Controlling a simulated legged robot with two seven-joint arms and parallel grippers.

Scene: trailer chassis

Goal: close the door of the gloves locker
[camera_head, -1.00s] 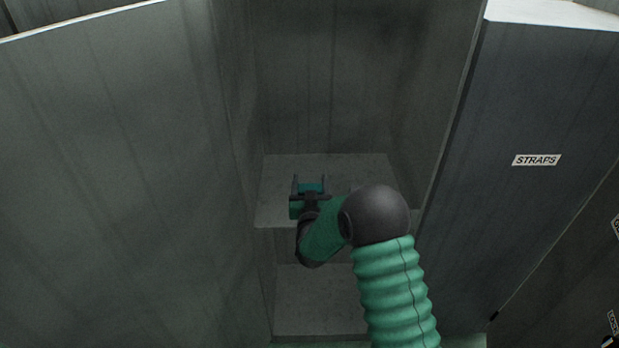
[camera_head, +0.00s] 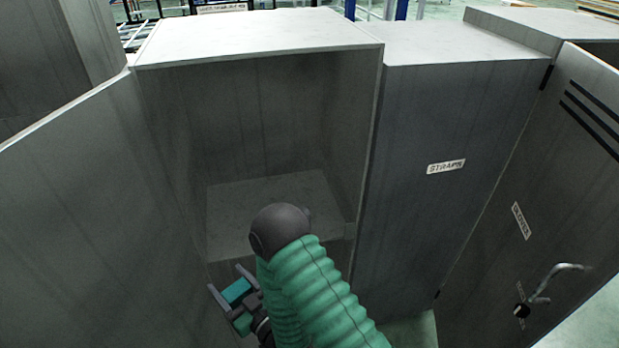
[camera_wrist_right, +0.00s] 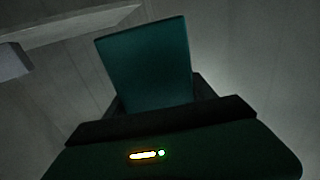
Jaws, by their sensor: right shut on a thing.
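An open grey locker (camera_head: 260,60) stands in the middle of the head view, with a bare shelf (camera_head: 265,205) inside. A plain grey panel (camera_head: 85,215), apparently its open door, stands out towards me at its left edge. The block also shows in the right wrist view (camera_wrist_right: 148,65). My left gripper is out of view.
The locker labelled STRAPS (camera_head: 445,150) is shut, right of the open one. Farther right, a dark door (camera_head: 560,190) with slots, a blurred label and a bent handle (camera_head: 550,283) stands at an angle. Green floor (camera_head: 412,330) shows between them.

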